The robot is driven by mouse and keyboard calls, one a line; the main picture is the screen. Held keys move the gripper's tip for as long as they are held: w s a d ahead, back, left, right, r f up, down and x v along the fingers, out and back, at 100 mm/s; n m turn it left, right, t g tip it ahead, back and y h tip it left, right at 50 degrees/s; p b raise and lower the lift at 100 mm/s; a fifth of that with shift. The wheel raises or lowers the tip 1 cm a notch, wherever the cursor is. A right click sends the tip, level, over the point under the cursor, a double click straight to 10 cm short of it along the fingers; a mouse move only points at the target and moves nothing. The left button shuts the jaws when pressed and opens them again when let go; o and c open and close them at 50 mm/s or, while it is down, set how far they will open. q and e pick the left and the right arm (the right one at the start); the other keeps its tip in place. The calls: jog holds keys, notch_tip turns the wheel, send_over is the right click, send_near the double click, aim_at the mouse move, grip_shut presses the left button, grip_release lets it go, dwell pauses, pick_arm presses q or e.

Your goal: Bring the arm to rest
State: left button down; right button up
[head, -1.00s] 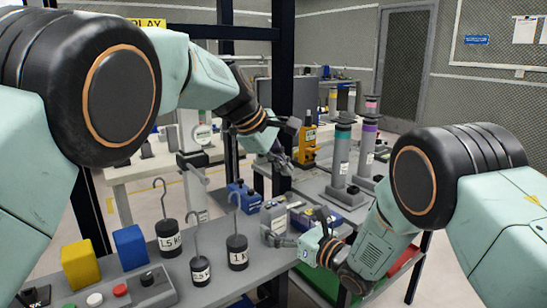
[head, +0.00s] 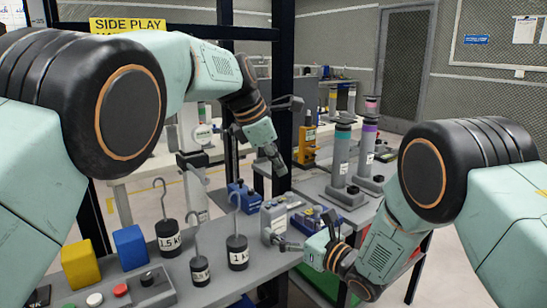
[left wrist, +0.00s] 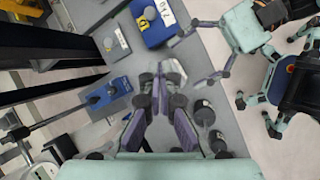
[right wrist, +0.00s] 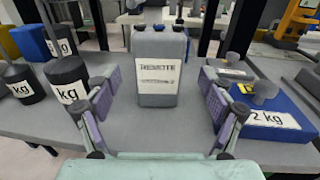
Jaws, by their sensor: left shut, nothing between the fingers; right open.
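My left gripper (head: 274,160) hangs at mid-picture in the head view, pointing down above the far part of the grey bench. In the left wrist view its fingers (left wrist: 164,80) are together with nothing between them. My right gripper (head: 306,240) is lower, close to the bench, facing a grey canister (head: 272,222). In the right wrist view its fingers (right wrist: 160,95) are spread wide. The canister, labelled REMOTE (right wrist: 158,60), stands upright beyond and between them, and I see no grip on it.
Black hooked weights (head: 237,252), a yellow block (head: 80,264), a blue block (head: 131,247) and a button box (head: 150,290) stand on the near bench. A dark post (head: 283,80) rises behind my left gripper.

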jog(key=shift+s+d, duration=0.3)
jog(key=shift+s, duration=0.15)
jog(key=shift+s+d, duration=0.2)
jog(key=shift+s, duration=0.1)
jog(key=shift+s+d, duration=0.35)
pick_arm(q)
jog(key=n, duration=0.2)
jog(key=a+n+y, duration=0.1)
jog(key=n, duration=0.2)
jog(key=a+n, duration=0.1)
jog(key=n, duration=0.2)
jog(key=shift+s+a+r+g+y, duration=0.15)
jog(key=shift+s+r+g+y, duration=0.15)
jog(key=shift+r+y, duration=0.1)
